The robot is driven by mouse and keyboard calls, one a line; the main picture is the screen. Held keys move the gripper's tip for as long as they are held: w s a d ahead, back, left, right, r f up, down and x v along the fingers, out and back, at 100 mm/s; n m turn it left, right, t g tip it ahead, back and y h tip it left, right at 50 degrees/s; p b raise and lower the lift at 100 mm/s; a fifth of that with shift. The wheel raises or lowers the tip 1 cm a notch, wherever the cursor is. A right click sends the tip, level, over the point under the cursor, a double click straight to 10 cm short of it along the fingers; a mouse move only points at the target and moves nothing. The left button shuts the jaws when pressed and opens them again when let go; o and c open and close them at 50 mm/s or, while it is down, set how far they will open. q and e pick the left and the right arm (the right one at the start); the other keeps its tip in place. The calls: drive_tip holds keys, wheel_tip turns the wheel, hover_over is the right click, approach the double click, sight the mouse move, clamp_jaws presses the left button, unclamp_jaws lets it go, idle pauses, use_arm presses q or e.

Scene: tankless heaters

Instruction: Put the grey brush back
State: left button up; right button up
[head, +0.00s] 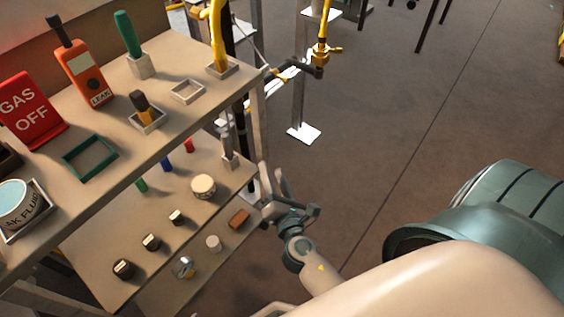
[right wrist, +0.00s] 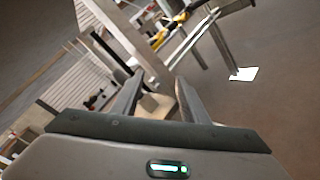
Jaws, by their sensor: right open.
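A slim grey upright thing (head: 227,146), which may be the grey brush, stands at the right end of the lower shelf; its shape is too small to be sure. My right gripper (head: 272,177) is just right of the lower shelf's edge, beside and apart from that thing. Its two fingers are spread with nothing gripped between them, as the right wrist view (right wrist: 160,76) also shows. On the upper shelf (head: 200,112), a small pale square holder (head: 187,91) is empty. A dark-topped brush-like tool (head: 141,103) stands in another pale holder. My left gripper is out of view.
The upper shelf also carries a green-handled tool (head: 127,34), an orange leak detector (head: 83,72), a red GAS OFF sign (head: 30,108) and an empty green frame (head: 90,157). The lower shelf holds several small parts and a round pale tin (head: 203,186). Floor at right is open.

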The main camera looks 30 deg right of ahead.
drive_tip(key=s+d+f+m+g, duration=0.3)
drive_tip(key=s+m, duration=0.2)
drive_tip(key=m, duration=0.4)
drive_tip(key=s+a+f+m+g+y, duration=0.2)
drive_tip(key=s+a+m+g+y, duration=0.1)
drive_tip(key=s+a+m, duration=0.3)
drive_tip(key=s+a+f+m+g+y, duration=0.3)
drive_tip(key=s+a+m, duration=0.3)
drive_tip(key=s, duration=0.3)
drive_tip(key=shift+s+a+f+g+y, duration=0.2)
drive_tip(key=shift+f+g+y, duration=0.1)
drive_tip(key=shift+g+y, duration=0.35)
drive_tip(key=shift+w, duration=0.1)
idle(0.8)
idle(0.8)
